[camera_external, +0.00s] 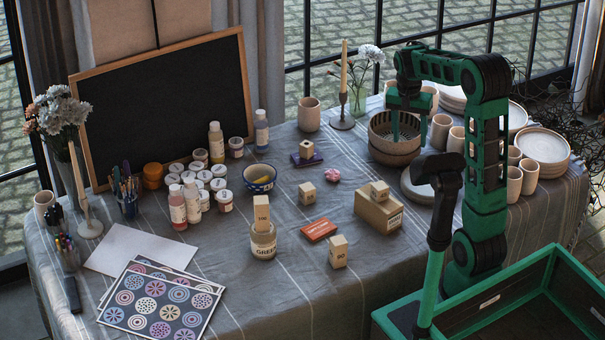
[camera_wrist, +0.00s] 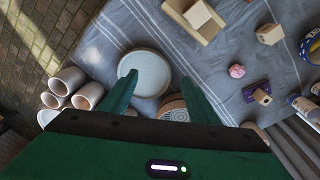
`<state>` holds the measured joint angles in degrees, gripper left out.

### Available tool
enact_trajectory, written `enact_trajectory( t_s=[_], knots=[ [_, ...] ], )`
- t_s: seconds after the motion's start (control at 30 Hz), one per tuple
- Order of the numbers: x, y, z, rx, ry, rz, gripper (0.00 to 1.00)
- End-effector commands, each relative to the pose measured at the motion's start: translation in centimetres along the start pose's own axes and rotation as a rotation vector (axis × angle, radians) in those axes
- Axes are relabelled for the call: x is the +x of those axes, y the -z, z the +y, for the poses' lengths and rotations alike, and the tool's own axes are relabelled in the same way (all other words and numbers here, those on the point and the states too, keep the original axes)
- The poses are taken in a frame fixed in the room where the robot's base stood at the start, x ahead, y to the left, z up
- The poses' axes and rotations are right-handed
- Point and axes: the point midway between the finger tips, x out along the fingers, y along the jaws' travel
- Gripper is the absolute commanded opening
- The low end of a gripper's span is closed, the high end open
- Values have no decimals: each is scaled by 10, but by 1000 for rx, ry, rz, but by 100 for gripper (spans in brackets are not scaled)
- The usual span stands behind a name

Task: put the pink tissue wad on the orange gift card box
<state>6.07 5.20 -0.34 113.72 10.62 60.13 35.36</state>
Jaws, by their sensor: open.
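The pink tissue wad (camera_external: 333,176) lies on the tablecloth near the middle of the table. It also shows in the wrist view (camera_wrist: 237,71), to the right of my fingers. The orange gift card box (camera_external: 319,230) lies flat on the cloth, nearer the front, with a bare top. I cannot make it out in the wrist view. My gripper (camera_external: 408,118) is open and empty, above the stacked bowls (camera_external: 378,142) at the right back. In the wrist view its two fingers (camera_wrist: 158,90) are spread apart over a round plate (camera_wrist: 147,72).
A large tan box (camera_external: 376,212) with a small block on top stands right of the orange box. Wooden blocks (camera_external: 307,193) (camera_external: 338,252) and a jar (camera_external: 263,243) stand around it. Cups and plates (camera_external: 542,147) fill the right side. Cloth around the wad is clear.

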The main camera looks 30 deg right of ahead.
Motion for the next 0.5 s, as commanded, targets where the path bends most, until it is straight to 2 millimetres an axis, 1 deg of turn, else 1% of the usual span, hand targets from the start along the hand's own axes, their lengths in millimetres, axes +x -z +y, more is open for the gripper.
enact_trajectory(
  t_s=[0.03,0.07,0.1,0.17,0.2,0.27,0.3,0.4,0.5],
  knots=[
    [6,7,-25,17,0,-3,55],
    [9,10,-38,31,2,-4,55],
    [13,14,-57,49,6,-5,55],
    [20,19,-84,79,11,-9,55],
    [25,21,-102,97,16,-13,55],
    [33,24,-129,129,22,-19,55],
    [39,25,-147,149,27,-25,55],
    [55,24,-187,198,39,-41,55],
    [68,23,-218,239,48,-55,55]
  ],
)
